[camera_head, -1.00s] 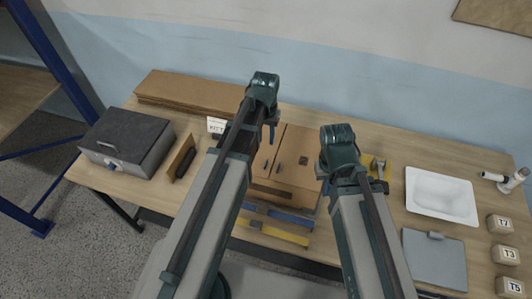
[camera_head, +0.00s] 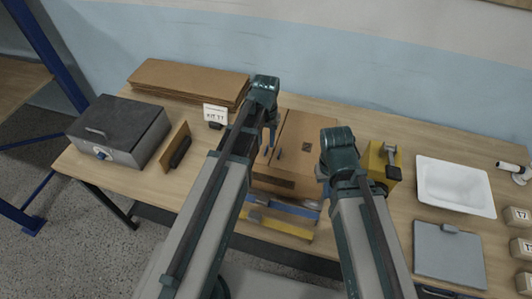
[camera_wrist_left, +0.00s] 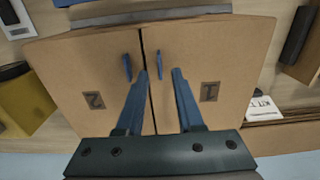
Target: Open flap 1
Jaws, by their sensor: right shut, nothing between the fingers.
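A cardboard box (camera_head: 290,178) stands on the table with two closed top flaps. In the left wrist view, flap 1 (camera_wrist_left: 235,65) is on the right and flap 2 (camera_wrist_left: 80,75) on the left, each with a printed number. Blue handles stand beside the seam, flap 1's handle (camera_wrist_left: 160,63) and flap 2's handle (camera_wrist_left: 127,67). My left gripper (camera_wrist_left: 161,74) is open and empty above the box, its fingertips appearing either side of the line to flap 1's handle. I cannot tell the height gap. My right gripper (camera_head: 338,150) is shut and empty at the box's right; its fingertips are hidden.
A grey lidded case (camera_head: 120,130), a brown plate with dark handle (camera_head: 174,146), flat cardboard (camera_head: 185,82) and a KIT card (camera_head: 215,113) lie left. A yellow holder (camera_head: 378,158), white basin (camera_head: 455,187) and grey panel (camera_head: 449,254) lie right. Blue and yellow bars (camera_head: 280,225) lie in front.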

